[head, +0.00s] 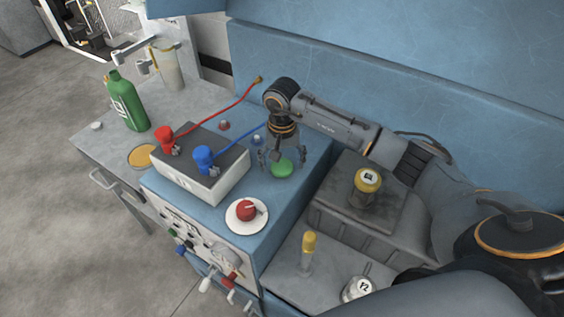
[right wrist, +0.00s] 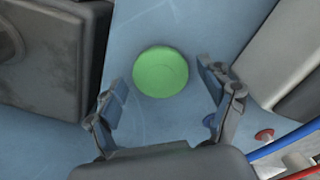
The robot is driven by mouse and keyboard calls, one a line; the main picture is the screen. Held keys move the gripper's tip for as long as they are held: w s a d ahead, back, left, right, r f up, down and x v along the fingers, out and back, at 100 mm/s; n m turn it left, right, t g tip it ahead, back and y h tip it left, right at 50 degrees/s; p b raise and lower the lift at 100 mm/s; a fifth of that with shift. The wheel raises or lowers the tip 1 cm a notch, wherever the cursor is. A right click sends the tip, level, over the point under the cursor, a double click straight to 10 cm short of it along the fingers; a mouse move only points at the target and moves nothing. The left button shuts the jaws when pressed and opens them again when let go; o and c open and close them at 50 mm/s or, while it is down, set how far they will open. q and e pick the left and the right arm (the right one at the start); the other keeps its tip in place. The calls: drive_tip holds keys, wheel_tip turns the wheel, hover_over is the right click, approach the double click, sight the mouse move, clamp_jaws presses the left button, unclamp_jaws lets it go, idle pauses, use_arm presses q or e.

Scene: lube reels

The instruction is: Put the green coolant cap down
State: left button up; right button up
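The green coolant cap (head: 282,168) is a round green disc on the blue cabinet top (head: 312,152), below my right gripper (head: 281,157). It also shows in the right wrist view (right wrist: 160,72), between the two fingers of my right gripper (right wrist: 163,80). A gap shows on each side of the cap, so the fingers are open and do not touch it. The cap appears to lie flat on the blue surface. The gripper points down over it. My left gripper is not in view.
A battery (head: 205,178) with red and blue clamps stands left of the cap. A red knob (head: 246,210) on a white disc is in front. A yellow cap (head: 368,180) sits on a grey block to the right. A green bottle (head: 126,102) stands on the left bench.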

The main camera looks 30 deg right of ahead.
sight(282, 166)
drive_tip(key=shift+r, duration=0.1)
drive_tip(key=shift+r, duration=0.2)
wheel_tip(282, 166, up, 12)
drive_tip(key=b, duration=0.3)
drive_tip(key=shift+f, duration=0.15)
idle(0.4)
